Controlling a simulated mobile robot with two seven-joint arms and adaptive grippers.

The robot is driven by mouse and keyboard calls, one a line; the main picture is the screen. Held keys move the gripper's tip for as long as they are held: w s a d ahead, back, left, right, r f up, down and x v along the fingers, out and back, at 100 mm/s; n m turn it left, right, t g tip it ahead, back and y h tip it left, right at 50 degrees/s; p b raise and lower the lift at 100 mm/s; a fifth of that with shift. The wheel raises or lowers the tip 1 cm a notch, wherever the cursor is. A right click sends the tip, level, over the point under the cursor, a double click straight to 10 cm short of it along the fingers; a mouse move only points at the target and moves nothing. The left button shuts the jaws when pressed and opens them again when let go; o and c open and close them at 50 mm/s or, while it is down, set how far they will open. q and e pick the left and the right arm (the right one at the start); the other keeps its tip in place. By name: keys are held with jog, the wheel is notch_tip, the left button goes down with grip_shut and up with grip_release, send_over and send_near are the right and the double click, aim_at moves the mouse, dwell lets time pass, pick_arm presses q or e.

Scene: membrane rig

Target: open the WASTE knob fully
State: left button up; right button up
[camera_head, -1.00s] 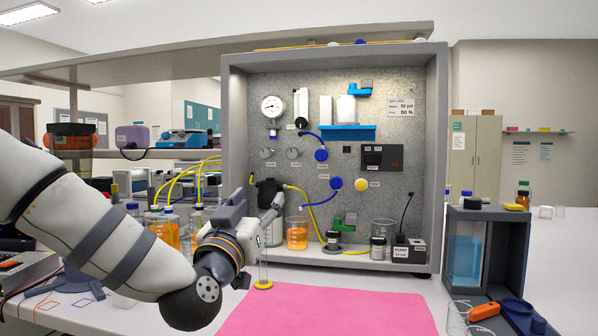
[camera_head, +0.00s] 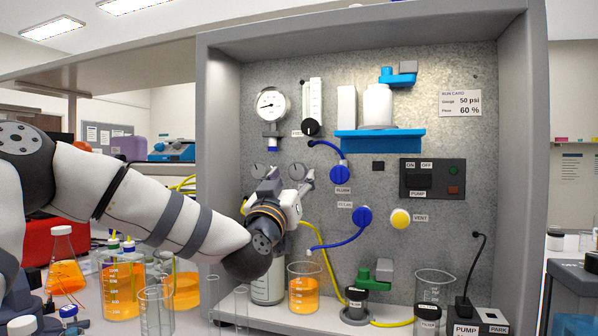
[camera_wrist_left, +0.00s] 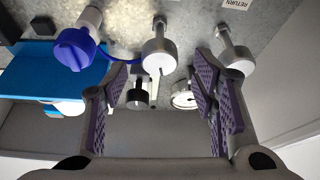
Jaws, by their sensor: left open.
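Two small grey knobs sit side by side on the metal panel below the gauge. The left one (camera_head: 258,171) has a RETURN label beside it in the left wrist view (camera_wrist_left: 237,58). The right one (camera_head: 297,171) also shows in the left wrist view (camera_wrist_left: 160,55), roughly centred ahead of the jaws. I cannot read a WASTE label; the right knob's label is hidden, so I cannot confirm which knob it names. My left gripper (camera_head: 286,184) is open and empty, just below and in front of these knobs. Its purple-padded fingers (camera_wrist_left: 160,100) stand apart. My right gripper is out of view.
A blue FLUSH knob (camera_head: 340,175), another blue knob (camera_head: 362,216) and a yellow VENT knob (camera_head: 400,219) are to the right. The gauge (camera_head: 272,104) is above. An orange-filled beaker (camera_head: 303,292) and a grey bottle (camera_head: 268,285) stand below.

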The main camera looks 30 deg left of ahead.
aim_at(297, 173)
pick_arm(q)
jog(key=x, duration=0.5)
jog(key=shift+f, duration=0.1)
jog(key=c, duration=1.2)
